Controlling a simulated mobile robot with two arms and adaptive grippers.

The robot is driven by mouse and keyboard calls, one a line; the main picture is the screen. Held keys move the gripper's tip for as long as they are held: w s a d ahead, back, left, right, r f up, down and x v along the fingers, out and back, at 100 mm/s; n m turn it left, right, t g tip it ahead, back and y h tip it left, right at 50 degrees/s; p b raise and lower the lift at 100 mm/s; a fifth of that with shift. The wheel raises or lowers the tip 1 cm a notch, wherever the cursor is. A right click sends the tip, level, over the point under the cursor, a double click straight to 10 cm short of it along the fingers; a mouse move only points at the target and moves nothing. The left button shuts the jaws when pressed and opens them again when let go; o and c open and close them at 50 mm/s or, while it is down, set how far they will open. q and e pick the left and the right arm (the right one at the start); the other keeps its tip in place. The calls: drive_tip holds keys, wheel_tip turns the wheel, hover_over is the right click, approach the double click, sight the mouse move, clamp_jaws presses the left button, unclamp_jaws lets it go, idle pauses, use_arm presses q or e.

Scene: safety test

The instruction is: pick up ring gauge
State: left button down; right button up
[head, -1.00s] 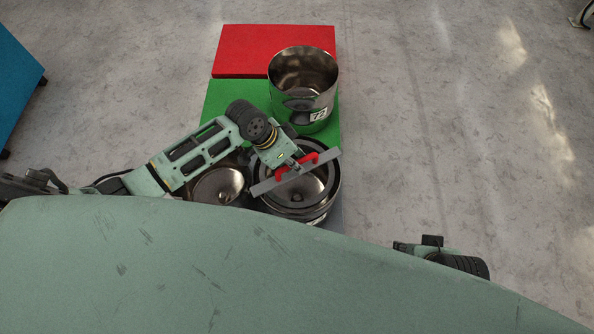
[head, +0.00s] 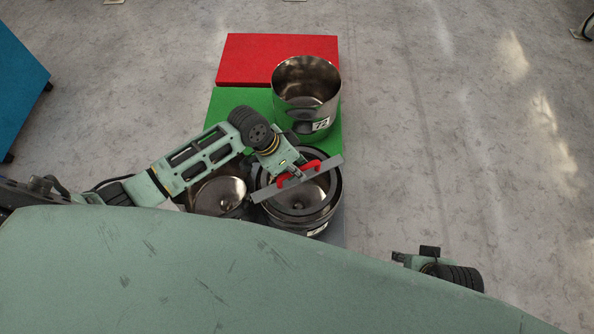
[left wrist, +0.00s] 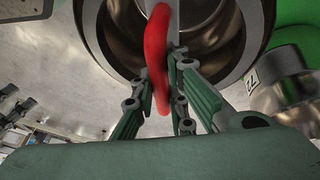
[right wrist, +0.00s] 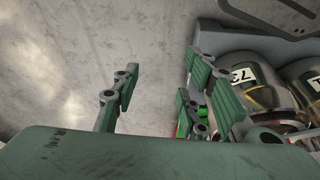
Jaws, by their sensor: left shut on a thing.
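The ring gauge is a dark ring with a grey bar (head: 328,165) and a red handle (head: 312,167) across it. In the head view it lies over the mouth of a steel pot (head: 320,226); I cannot tell whether it rests on the rim or is just above it. My left gripper (head: 293,174) is shut on the red handle, which also shows between its fingers in the left wrist view (left wrist: 157,50). My right gripper (right wrist: 160,90) is open and empty, low at the right in the head view (head: 440,268).
A tall steel pot labelled 72 (head: 306,95) stands on a green platform (head: 228,103), with a red platform (head: 250,58) behind. Another steel pot (head: 222,192) sits left of the gauge, partly under my arm. A blue block (head: 18,80) is far left. Floor at right is clear.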

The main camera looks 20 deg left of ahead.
use_arm(q)
drive_tip(key=r, duration=0.2)
drive_tip(key=d+r+p, duration=0.1)
drive_tip(key=shift+s+r, duration=0.15)
drive_tip(key=shift+r, duration=0.25)
drive_tip(key=s+d+r+p, duration=0.3)
drive_tip(key=s+d+r, duration=0.3)
drive_tip(key=d, duration=0.2)
drive_tip(key=shift+s+d, duration=0.25)
drive_tip(key=shift+d, duration=0.05)
use_arm(e)
drive_tip(key=s+f+g, duration=0.1)
drive_tip(key=s+f, duration=0.3)
drive_tip(key=f, duration=1)
drive_tip(key=shift+d+f, duration=0.2)
drive_tip(key=shift+f, duration=0.15)
